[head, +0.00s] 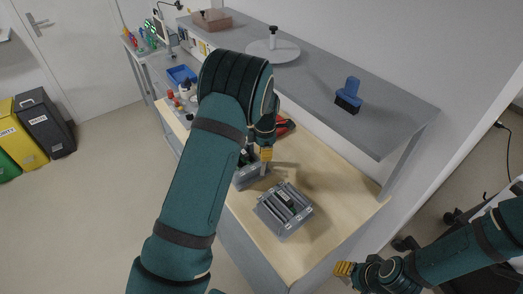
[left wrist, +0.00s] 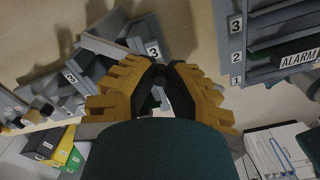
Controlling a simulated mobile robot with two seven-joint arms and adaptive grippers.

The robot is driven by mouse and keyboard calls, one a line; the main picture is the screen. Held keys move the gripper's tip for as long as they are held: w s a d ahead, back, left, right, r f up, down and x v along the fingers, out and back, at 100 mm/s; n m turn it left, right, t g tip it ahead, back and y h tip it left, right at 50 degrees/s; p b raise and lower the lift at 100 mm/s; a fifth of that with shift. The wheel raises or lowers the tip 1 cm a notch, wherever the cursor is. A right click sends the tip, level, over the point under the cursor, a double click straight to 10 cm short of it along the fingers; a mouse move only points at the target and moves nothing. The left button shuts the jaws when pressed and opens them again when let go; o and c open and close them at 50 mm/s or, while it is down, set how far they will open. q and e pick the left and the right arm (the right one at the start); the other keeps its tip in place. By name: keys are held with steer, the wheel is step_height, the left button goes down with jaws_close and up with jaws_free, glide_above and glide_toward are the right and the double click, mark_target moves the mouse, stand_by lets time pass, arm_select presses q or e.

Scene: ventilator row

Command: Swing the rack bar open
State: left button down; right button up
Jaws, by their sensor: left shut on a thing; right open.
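My left gripper (head: 266,153) is over the wooden bench, by the far grey rack (head: 247,178). In the left wrist view its yellow fingers (left wrist: 160,84) are closed together on something mostly hidden between them, apparently the rack bar. A light grey bar-like piece (head: 284,166) sticks out beside the fingers. The far rack, with number labels, also shows in the left wrist view (left wrist: 140,40), partly covered. A nearer grey rack (head: 286,210) with slotted modules stands apart; one module reads ALARM (left wrist: 298,60). My right gripper (head: 343,269) is open and empty, off the bench's near right corner.
A raised grey shelf (head: 385,125) runs behind the bench, bearing a blue-black brush-like object (head: 348,95) and a round white plate (head: 272,50). Red-handled pliers (head: 286,126) and a blue bin (head: 181,76) lie beyond my left arm. The bench's front right (head: 345,205) is clear.

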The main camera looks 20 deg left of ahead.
arm_select(q)
steer(key=shift+w+d+n, duration=0.1)
steer(key=shift+d+n, duration=0.15)
steer(key=shift+n, duration=0.05)
stand_by(0.4)
steer(key=c, duration=0.9)
jaws_free()
